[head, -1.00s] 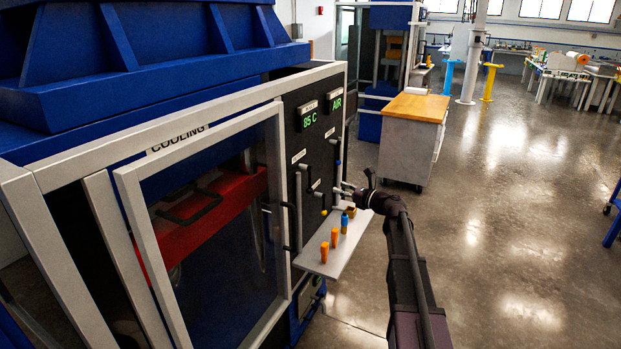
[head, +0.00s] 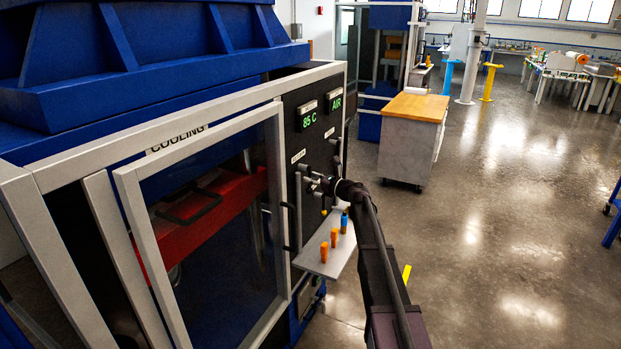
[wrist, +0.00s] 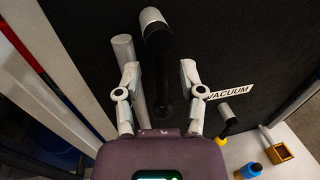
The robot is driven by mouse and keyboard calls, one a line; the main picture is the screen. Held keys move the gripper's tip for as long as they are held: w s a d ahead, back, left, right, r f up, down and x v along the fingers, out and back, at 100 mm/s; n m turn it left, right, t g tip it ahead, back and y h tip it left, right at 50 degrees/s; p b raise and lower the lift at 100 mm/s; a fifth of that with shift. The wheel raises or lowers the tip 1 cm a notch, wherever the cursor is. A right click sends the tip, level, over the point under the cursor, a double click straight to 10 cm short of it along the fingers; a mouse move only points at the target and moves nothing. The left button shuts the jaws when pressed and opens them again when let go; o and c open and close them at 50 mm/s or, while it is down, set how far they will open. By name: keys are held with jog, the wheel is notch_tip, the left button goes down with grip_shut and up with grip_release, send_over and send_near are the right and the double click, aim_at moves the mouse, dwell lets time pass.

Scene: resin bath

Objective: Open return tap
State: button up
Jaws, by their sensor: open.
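In the wrist view my gripper (wrist: 160,66) is open, its fingers on either side of a black lever with a grey end (wrist: 158,68); I cannot tell whether they touch it. No return label is readable, so I cannot confirm this lever is the return tap. A grey vertical bar (wrist: 125,58) stands just left of the lever, near the left finger. In the head view my gripper (head: 312,183) is at the dark control panel (head: 311,88) and hides part of its fittings.
A VACUUM label (wrist: 231,92) and a smaller lever (wrist: 224,112) are right of my gripper. Below, a shelf (head: 318,262) holds orange pieces (head: 325,251) and a blue bottle (head: 344,222). The glazed COOLING door (head: 215,225) is to the left. Open floor lies right.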

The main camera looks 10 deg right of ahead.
jog(key=shift+w+a, duration=0.4)
jog(key=shift+w, duration=0.05)
grip_shut()
jog(key=shift+d, duration=0.1)
